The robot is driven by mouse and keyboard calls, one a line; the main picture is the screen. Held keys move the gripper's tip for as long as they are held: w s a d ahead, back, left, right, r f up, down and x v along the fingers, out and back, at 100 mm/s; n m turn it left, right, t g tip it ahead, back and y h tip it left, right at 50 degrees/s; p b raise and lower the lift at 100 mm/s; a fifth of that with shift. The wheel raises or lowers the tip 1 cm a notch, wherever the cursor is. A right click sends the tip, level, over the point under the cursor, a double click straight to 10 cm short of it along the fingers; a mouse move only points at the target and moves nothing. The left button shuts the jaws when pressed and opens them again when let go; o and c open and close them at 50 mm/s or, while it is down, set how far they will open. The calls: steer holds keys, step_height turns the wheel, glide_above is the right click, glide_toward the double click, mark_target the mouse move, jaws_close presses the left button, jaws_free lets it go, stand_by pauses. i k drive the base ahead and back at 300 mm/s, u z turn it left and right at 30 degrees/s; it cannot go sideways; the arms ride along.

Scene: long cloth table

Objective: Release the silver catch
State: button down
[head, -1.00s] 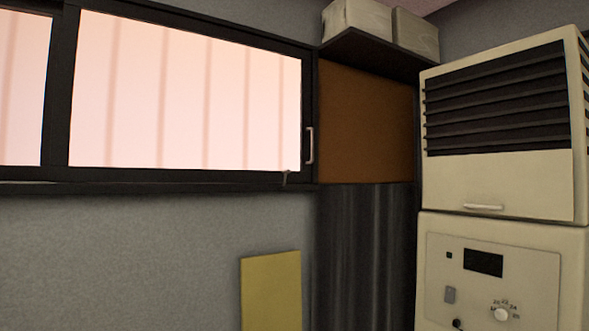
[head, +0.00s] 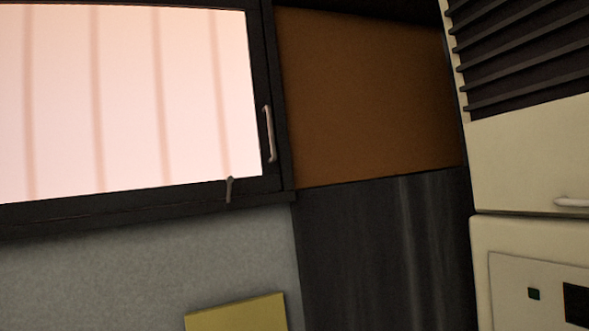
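The silver catch (head: 229,189) is a small metal lever at the bottom rail of the dark window frame, near its lower right corner. It stands nearly upright, leaning slightly, its lower end over the sill. A silver pull handle (head: 268,134) is fixed upright on the right side of the same window frame (head: 283,120). The bright window pane (head: 130,100) is behind and left of the catch. My gripper is not in view, so its state does not show.
A cream machine (head: 525,150) with dark louvres stands at the right. A brown panel (head: 370,100) and a dark panel (head: 385,250) fill the wall between it and the window. A yellow sheet (head: 240,313) is on the grey wall (head: 120,270) below the sill.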

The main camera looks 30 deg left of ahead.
mark_target(230, 179)
steer(key=u, duration=0.2)
steer(key=i, duration=0.95)
steer(key=u, duration=0.45)
